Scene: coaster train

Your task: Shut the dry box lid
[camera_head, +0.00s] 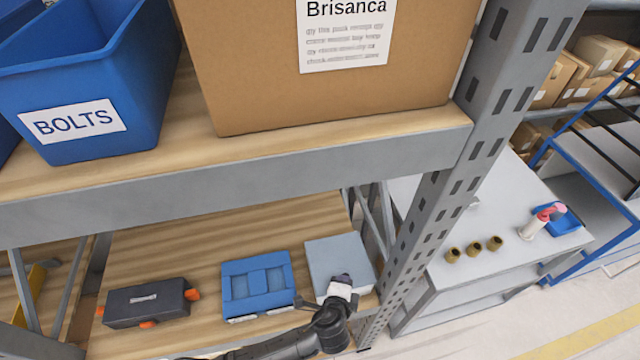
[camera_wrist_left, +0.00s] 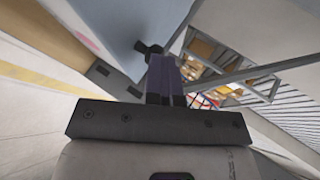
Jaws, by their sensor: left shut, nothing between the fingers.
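A pale grey-blue box (camera_head: 335,258) is at the right end of the lower shelf, its flat top facing up. I take it to be the dry box, though no label on it can be read. Its lid looks down or nearly so; whether it is fully closed I cannot tell. My left gripper (camera_head: 341,283) is shut and empty at the box's front right, covering part of its front edge. In the left wrist view the shut fingers (camera_wrist_left: 165,75) point toward a pale blue-grey surface (camera_wrist_left: 130,30); contact is unclear. My right gripper is not in view.
A blue case (camera_head: 257,285) and a black case with orange latches (camera_head: 147,302) are left of the grey-blue box. A perforated grey post (camera_head: 440,190) stands close on the right. The upper shelf (camera_head: 240,175), with a cardboard box (camera_head: 240,70) and blue bolts bin (camera_head: 90,90), overhangs.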

